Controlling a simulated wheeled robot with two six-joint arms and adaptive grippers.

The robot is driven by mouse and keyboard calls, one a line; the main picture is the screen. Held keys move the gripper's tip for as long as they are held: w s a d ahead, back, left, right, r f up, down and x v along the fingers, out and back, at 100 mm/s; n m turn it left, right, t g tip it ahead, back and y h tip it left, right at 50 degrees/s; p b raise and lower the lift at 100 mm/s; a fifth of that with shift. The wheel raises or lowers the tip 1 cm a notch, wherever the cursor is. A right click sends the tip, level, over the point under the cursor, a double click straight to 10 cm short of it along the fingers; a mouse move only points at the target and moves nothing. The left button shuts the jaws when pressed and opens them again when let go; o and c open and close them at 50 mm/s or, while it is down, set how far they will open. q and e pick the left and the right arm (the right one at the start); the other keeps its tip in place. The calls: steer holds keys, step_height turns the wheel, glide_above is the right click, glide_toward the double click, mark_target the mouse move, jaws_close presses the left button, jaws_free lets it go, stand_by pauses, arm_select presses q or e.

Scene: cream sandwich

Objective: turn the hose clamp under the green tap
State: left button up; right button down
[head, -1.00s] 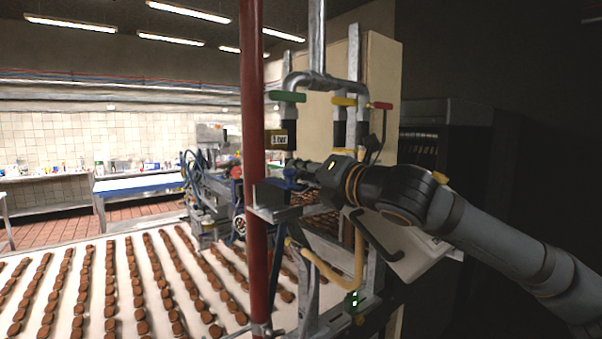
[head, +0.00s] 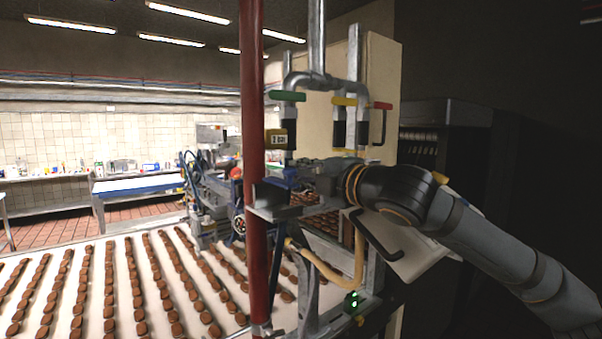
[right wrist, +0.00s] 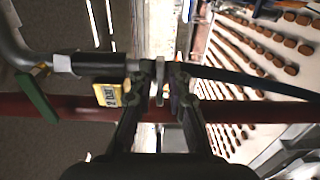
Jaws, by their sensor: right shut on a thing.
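The green tap (head: 287,96) sits at the left end of the grey pipe; its green handle (right wrist: 38,100) shows at the left in the right wrist view. A yellow tag (head: 278,139) hangs below it. In the right wrist view a metal hose clamp (right wrist: 159,78) sits where the pipe end meets a black hose (right wrist: 250,80). My right gripper (right wrist: 160,72) is shut on the clamp, one finger on each side. In the head view my right gripper (head: 300,173) is below the green tap, and the clamp is hard to make out. My left gripper is not in view.
A red upright post (head: 252,200) stands just left of the gripper. A yellow tap (head: 344,101) and a red tap (head: 381,106) are to the right. Below lies a white conveyor (head: 95,275) with rows of brown biscuits. A tan hose (head: 335,278) curves under my right arm.

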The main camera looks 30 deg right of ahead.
steer(key=shift+m, duration=0.3)
steer(key=c, duration=1.6)
jaws_free()
steer(key=shift+o, duration=0.6)
steer(key=shift+d, duration=0.1)
